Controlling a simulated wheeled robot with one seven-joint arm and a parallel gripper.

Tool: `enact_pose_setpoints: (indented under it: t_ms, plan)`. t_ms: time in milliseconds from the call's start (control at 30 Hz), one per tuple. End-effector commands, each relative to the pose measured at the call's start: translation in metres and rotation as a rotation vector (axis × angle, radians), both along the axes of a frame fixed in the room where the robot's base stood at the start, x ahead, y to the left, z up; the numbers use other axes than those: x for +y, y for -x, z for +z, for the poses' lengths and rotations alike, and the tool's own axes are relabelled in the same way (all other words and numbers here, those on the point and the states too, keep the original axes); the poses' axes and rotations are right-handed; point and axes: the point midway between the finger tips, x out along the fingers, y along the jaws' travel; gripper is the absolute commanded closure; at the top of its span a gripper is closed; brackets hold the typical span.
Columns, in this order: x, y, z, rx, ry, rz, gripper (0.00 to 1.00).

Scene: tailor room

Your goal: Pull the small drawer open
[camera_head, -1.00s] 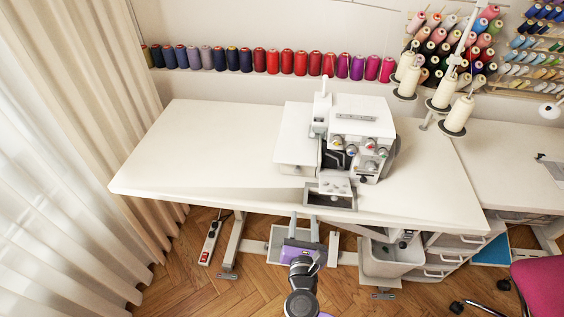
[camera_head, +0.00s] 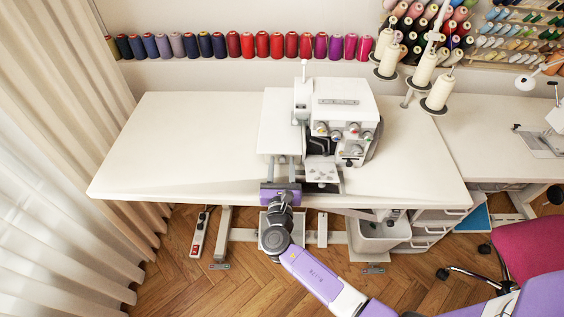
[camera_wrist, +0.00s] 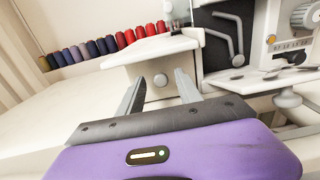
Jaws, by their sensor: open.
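The small drawer (camera_wrist: 150,68) is a white front with a round grey knob (camera_wrist: 160,79), set under the flat side table (camera_head: 278,125) left of the sewing machine (camera_head: 343,112). It looks closed in the wrist view. My gripper (camera_wrist: 160,76) is open and empty, its two grey fingers pointing at the drawer front. In the wrist view the knob appears between the fingertips; I cannot tell whether the fingers reach past it. In the head view my gripper (camera_head: 281,162) is over the front edge of the white table, and the drawer front is hard to make out.
The white table (camera_head: 150,150) is clear to the left. Right of the drawer, an opened part of the machine with a round knob (camera_wrist: 287,98) juts forward. Thread cones (camera_head: 423,70) stand behind right. A pink chair (camera_head: 528,248) is at lower right.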

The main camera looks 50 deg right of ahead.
Motion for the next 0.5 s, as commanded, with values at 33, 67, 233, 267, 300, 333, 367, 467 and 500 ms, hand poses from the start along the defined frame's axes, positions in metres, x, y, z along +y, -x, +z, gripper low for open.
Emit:
enact_pose_setpoints:
  t_ms: [33,67,233,267,300,333,367,467,500]
  plan:
    - [-0.0033,-0.0021,0.0002,0.0,0.0,-0.002,0.58]
    - [-0.0046,-0.0029,0.0002,0.0,0.0,-0.002,0.58]
    - [-0.0068,-0.0046,-0.0001,0.0,0.0,-0.001,0.58]
    - [-0.0068,-0.0047,-0.0001,0.0,0.0,-0.001,0.58]
    - [-0.0067,-0.0046,-0.0001,0.0,0.0,-0.001,0.58]
    - [-0.0066,-0.0045,-0.0001,0.0,0.0,-0.001,0.58]
    - [-0.0066,-0.0045,-0.0001,0.0,0.0,-0.001,0.58]
    - [-0.0065,-0.0044,-0.0001,0.0,0.0,-0.001,0.76]
    - [-0.0065,-0.0044,-0.0001,0.0,0.0,-0.001,0.84]
